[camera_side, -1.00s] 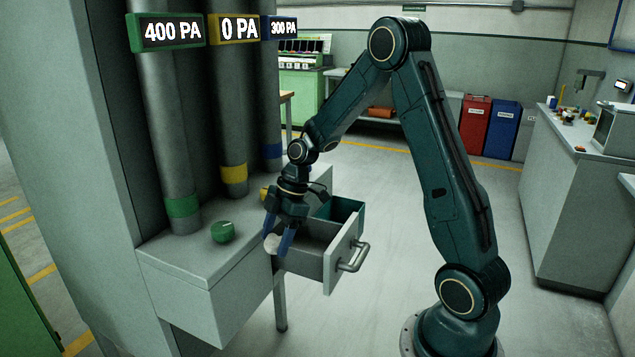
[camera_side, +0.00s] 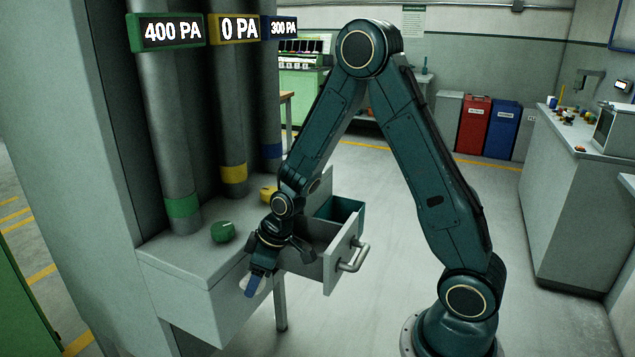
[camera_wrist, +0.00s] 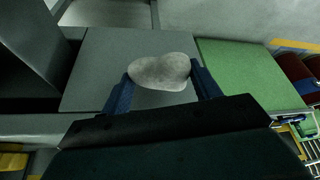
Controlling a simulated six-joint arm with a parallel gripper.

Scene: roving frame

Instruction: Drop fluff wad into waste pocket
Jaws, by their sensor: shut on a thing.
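The fluff wad (camera_wrist: 160,72) is a pale grey, lumpy piece held between the two blue fingers of my gripper (camera_wrist: 163,80) in the wrist view. In the side view, my gripper (camera_side: 256,283) points down in front of the grey cabinet's face, left of the open drawer, and the wad (camera_side: 247,288) shows only partly behind the fingers. A teal open-topped compartment (camera_side: 347,208) sits at the drawer's far side, behind and right of my gripper. I cannot tell for certain whether it is the waste pocket.
The grey drawer (camera_side: 340,262) stands pulled out with its handle (camera_side: 354,257) facing right. Green (camera_side: 223,231) and yellow (camera_side: 268,192) knobs stand on the cabinet top (camera_side: 190,255). Ducts rise behind under displays reading 400, 0 and 300 PA. Floor right of the drawer is clear.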

